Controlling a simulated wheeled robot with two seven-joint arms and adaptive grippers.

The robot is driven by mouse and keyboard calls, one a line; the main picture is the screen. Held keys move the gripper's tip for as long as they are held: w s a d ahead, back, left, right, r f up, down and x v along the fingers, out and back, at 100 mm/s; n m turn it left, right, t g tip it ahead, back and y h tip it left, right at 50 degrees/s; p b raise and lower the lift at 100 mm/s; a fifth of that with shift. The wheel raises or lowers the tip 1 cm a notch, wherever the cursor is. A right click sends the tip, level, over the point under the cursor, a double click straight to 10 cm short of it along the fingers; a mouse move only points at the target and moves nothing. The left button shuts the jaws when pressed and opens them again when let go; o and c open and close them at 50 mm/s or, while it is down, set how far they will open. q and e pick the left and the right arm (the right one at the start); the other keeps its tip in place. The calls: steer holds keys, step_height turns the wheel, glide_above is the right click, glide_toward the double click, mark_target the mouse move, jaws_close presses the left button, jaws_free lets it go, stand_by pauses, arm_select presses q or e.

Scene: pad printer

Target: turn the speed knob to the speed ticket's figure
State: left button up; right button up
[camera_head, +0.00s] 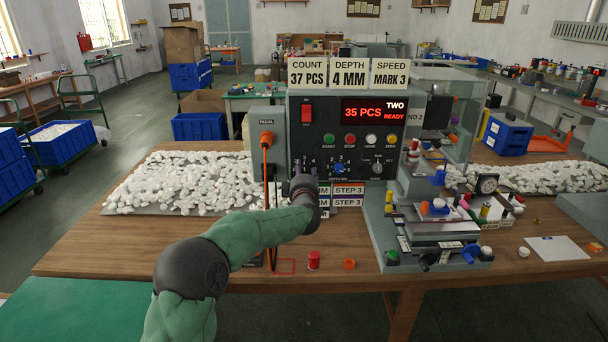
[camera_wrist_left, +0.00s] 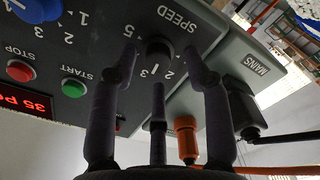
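The speed ticket (camera_head: 389,73) stands on top of the printer's control box at the right of three tickets and reads MARK 3. The black speed knob (camera_wrist_left: 157,52) shows in the left wrist view below the upside-down word SPEED, with scale figures around it. Where its pointer stands I cannot tell. My left gripper (camera_head: 303,172) is at the lower left of the panel and hides the knob in the head view. In the left wrist view its dark fingers (camera_wrist_left: 160,62) are spread around the knob, with gaps visible beside it. My right gripper is not in view.
A blue selector knob (camera_head: 338,168) sits right of my gripper, below several coloured buttons. An orange pedal plug and cable (camera_head: 267,140) hang at the left. A red-capped pot (camera_head: 314,260) stands near the table's front.

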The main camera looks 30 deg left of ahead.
arm_select(q)
steer(key=shift+d+f, duration=0.1)
steer(key=shift+d, duration=0.1)
steer(key=shift+s+d, duration=0.15)
steer(key=shift+s, duration=0.1)
steer(key=v, duration=1.1)
steer(key=shift+s, duration=0.15)
